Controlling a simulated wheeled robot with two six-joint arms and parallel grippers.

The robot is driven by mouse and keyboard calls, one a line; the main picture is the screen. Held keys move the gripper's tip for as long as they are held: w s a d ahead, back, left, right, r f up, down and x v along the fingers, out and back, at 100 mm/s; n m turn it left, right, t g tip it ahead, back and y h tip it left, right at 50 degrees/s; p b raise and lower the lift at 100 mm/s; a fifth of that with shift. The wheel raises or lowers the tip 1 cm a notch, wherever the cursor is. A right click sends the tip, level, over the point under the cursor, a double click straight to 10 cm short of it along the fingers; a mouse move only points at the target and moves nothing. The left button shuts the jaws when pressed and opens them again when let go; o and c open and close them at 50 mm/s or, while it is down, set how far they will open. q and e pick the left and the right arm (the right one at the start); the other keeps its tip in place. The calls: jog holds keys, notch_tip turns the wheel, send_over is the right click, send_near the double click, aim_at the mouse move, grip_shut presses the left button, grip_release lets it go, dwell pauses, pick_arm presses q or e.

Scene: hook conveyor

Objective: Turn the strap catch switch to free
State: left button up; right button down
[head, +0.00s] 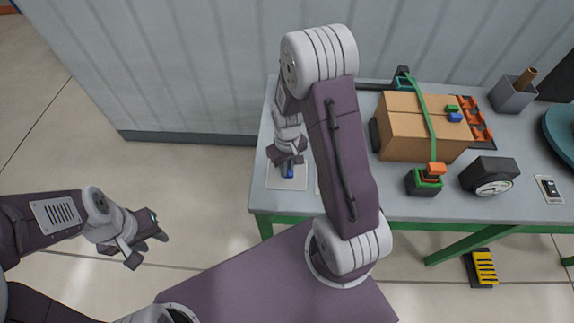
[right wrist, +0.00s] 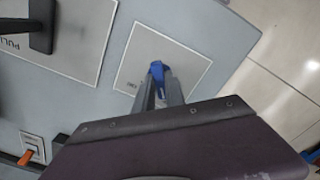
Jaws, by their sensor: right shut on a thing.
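A blue switch knob (head: 287,172) sits on a pale square plate (head: 285,184) at the left end of the table. It also shows in the right wrist view (right wrist: 157,70), on its plate (right wrist: 180,48) with a small label too small to read. My right gripper (head: 287,160) is shut on the blue knob, its two fingers (right wrist: 158,88) on either side of it. A green strap (head: 423,103) runs over a cardboard box (head: 404,140) down to a black catch block (head: 416,188) with an orange top (head: 436,169). My left gripper (head: 147,240) is open and empty over the floor.
In the right wrist view, a panel (right wrist: 85,50) marked "PULL" with a black handle (right wrist: 41,25) lies beside the switch plate. A black dial gauge (head: 489,174), a rocker switch (head: 550,189) and a grey cup (head: 513,95) stand further right. A wall runs behind the table.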

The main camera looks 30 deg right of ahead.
jog(key=shift+w+r+n, duration=0.15)
jog(key=shift+n, duration=0.45)
jog(key=c, duration=1.4)
grip_release()
notch_tip(320, 180, up, 9)
